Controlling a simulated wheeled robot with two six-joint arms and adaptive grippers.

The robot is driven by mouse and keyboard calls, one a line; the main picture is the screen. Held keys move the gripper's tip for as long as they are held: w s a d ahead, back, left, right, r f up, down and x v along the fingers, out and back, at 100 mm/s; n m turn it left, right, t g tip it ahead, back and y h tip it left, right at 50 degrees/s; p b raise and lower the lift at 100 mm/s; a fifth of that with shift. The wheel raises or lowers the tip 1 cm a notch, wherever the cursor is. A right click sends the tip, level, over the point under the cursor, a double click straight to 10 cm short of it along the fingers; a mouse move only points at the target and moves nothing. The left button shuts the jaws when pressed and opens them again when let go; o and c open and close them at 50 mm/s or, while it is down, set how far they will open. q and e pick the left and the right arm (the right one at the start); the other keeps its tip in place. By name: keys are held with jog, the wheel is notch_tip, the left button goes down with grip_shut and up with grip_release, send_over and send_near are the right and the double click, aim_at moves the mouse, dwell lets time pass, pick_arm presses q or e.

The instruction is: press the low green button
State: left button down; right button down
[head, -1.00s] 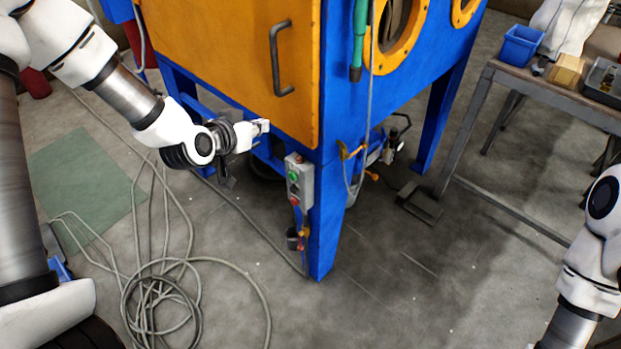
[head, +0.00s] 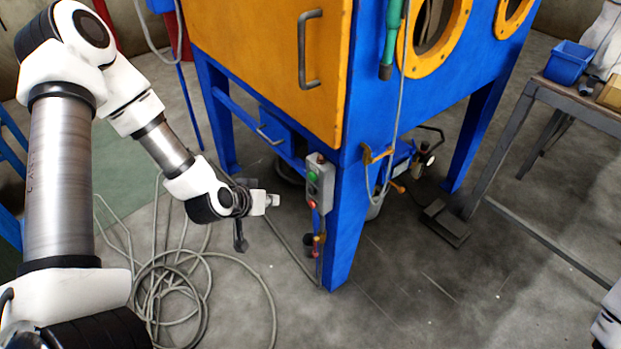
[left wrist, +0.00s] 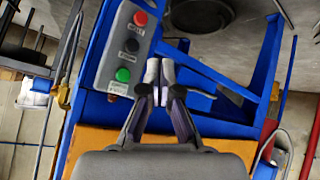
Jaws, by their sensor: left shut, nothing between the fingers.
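A grey control box (head: 327,185) is fixed to the front blue leg of the cabinet. The green button (head: 313,176) is on its face, with a red button (head: 312,204) below it. In the left wrist view the same box shows the green button (left wrist: 123,74), a dark button (left wrist: 131,45) and a red button (left wrist: 140,18) in a row. My left gripper (head: 272,200) is shut and empty, left of the box and apart from it in the head view. Its fingertips (left wrist: 159,70) appear right of the green button in the wrist view. My right gripper is out of view.
The blue cabinet leg (head: 345,230) stands beside the box, under the orange door (head: 270,60). A coiled grey hose (head: 190,290) lies on the floor below my left arm. A metal table (head: 575,110) stands at the right.

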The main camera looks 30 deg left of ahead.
aim_at(312, 177)
pick_arm(q)
jog(key=w+d+b, duration=0.3)
jog(key=w+b, duration=0.2)
jog(key=w, duration=0.2)
jog(key=shift+w+d, duration=0.15)
jog(key=shift+w, duration=0.2)
jog(key=shift+w, duration=0.15)
dwell(1.0)
jog(key=shift+w+d, duration=0.15)
jog(key=shift+w, duration=0.1)
jog(key=shift+w+d, duration=0.15)
jog(key=shift+w, duration=0.25)
dwell(0.6)
jog(key=shift+r, duration=0.1)
jog(key=shift+s+a+p, duration=0.3)
jog(key=shift+s, duration=0.5)
